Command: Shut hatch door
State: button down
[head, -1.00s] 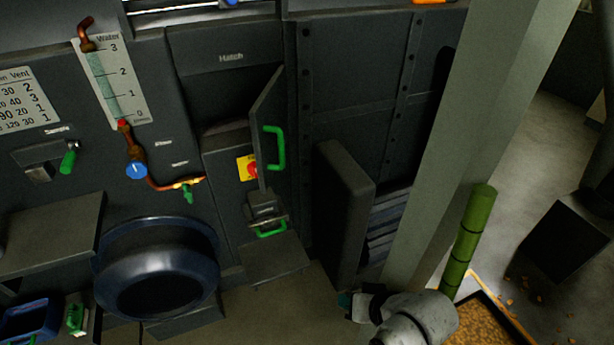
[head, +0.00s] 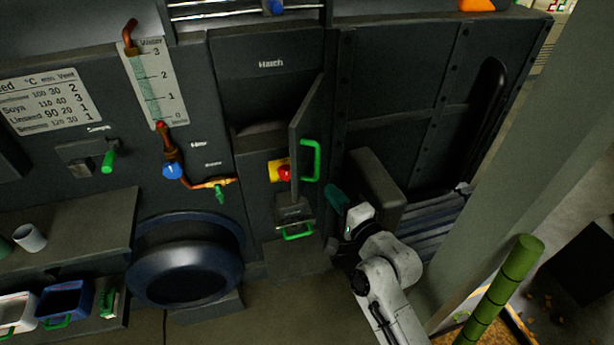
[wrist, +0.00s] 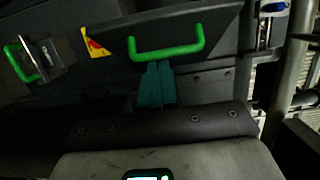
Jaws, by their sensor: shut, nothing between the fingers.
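The hatch door (head: 308,130) is a dark panel with a green handle (head: 311,161). It stands swung open to the right of the dark opening under the "Hatch" label (head: 271,64). My gripper (head: 334,196) has teal fingers, is shut and empty, and is just below and to the right of the handle in the head view. In the wrist view the door (wrist: 185,30) spans the top, with its green handle (wrist: 167,50) just beyond the tips of my gripper (wrist: 154,68). I cannot tell whether the fingertips touch the handle or door.
A red knob on a yellow plate (head: 284,172) sits behind the door. A small green-handled drawer (head: 296,220) is below it. A dark block (head: 376,188) stands right of my gripper.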

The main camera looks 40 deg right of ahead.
aim_at(299, 170)
jog(key=w+p, duration=0.1)
jog(key=w, duration=0.1)
jog(key=w+p, duration=0.1)
jog(key=w, duration=0.1)
jog(key=w+p, duration=0.1)
jog(key=w, duration=0.2)
jog(key=shift+a, duration=0.35)
jog(key=shift+w+a, duration=0.4)
jog(key=shift+w, duration=0.05)
jog(key=shift+w+f, duration=0.1)
